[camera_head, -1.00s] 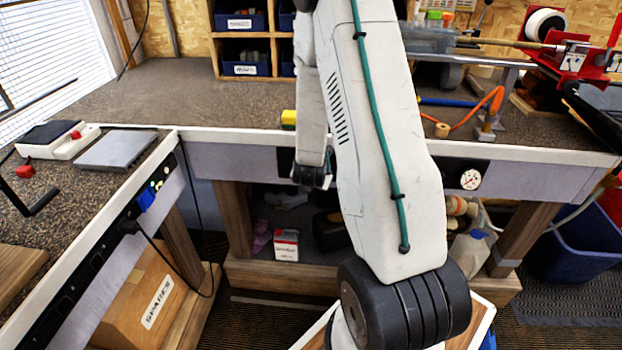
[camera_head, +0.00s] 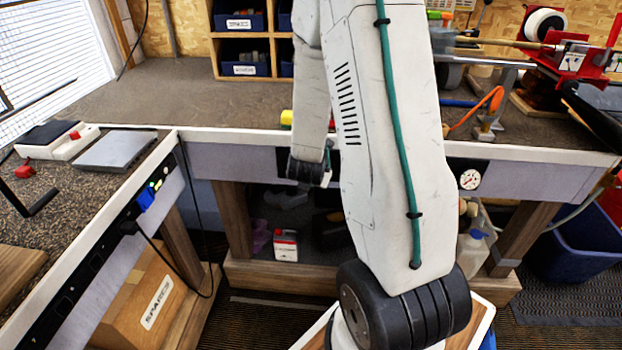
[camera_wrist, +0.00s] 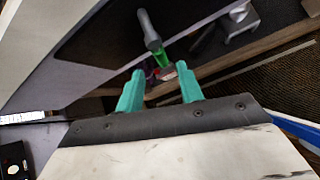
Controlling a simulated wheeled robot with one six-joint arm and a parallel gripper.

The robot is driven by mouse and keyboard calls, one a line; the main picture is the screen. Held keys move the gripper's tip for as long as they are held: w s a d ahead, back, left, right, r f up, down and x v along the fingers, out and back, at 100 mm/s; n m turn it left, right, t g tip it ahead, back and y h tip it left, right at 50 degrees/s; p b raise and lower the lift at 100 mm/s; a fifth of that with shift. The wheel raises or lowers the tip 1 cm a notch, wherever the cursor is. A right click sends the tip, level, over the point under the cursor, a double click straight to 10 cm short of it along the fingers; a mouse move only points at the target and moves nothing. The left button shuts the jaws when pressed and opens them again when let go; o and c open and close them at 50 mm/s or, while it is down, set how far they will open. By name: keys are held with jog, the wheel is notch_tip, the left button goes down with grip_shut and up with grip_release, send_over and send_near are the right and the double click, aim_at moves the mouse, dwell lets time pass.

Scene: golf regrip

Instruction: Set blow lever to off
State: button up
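In the wrist view, a small grey lever (camera_wrist: 148,28) sticks out beside a dark panel (camera_wrist: 100,38), with a bright green part at its lower end. I take it for the blow lever, but no label is readable. My gripper (camera_wrist: 160,90) has two teal fingers spread apart with nothing between them. The lever is beyond the fingertips and apart from them. In the head view, the bench's black front panel (camera_head: 281,160) is mostly behind my arm. The lever cannot be made out there, and my fingers are mostly hidden.
A pressure gauge (camera_head: 470,179) sits on the bench front to the right. A white-edged bench (camera_head: 220,105) crosses behind my arm. A blue bin (camera_head: 575,240) stands at the right.

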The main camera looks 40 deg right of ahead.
jog(key=shift+s+a+r, duration=0.25)
jog(key=shift+a+r, duration=0.05)
jog(key=shift+r, duration=0.05)
jog(key=shift+w+a, duration=0.1)
jog(key=shift+a, duration=0.05)
jog(key=c, duration=0.7)
jog(key=w+a, duration=0.2)
jog(key=shift+w+r+t, duration=0.3)
jog(key=shift+w+r, duration=0.1)
grip_shut()
jog(key=w+a+r+m+g, duration=0.2)
jog(key=a+r+m+g, duration=0.1)
jog(key=m, duration=1.3)
jog(key=w+a+r+m+g, duration=0.2)
jog(key=w+m+g, duration=0.15)
jog(key=m, duration=1.15)
jog(key=s+d+f, duration=0.3)
jog(key=d+f, duration=0.5)
jog(key=f, duration=0.1)
jog(key=shift+s+d, duration=0.2)
jog(key=shift+s, duration=0.1)
